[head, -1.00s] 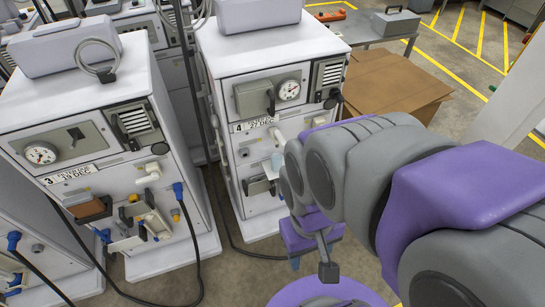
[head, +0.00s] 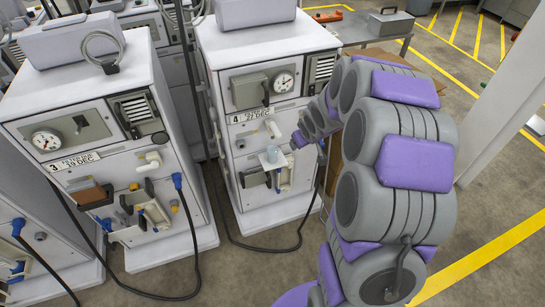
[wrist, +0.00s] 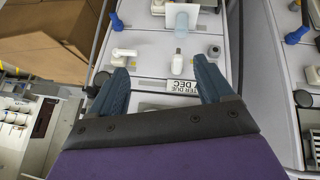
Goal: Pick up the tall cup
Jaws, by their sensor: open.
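A pale, light-blue cup (head: 272,155) stands upright on the front of the machine labelled 4, below its label. It seems to be the tall cup. In the wrist view, which is upside down, a pale cup-like thing (wrist: 181,17) shows at the top, beyond my fingertips. My gripper (head: 298,140) is just right of the cup in the head view, beside the machine's front; its fingers are hard to make out there. In the wrist view my gripper (wrist: 163,75) is open, with nothing between its two blue fingers.
The machine labelled 4 (head: 238,208) has a white fitting (wrist: 177,66) and blue knobs on its front. The machine labelled 3 (head: 165,228) stands to its left. Black hoses run down to the floor. Cardboard boxes (wrist: 45,40) are beside machine 4. Floor at front right is free.

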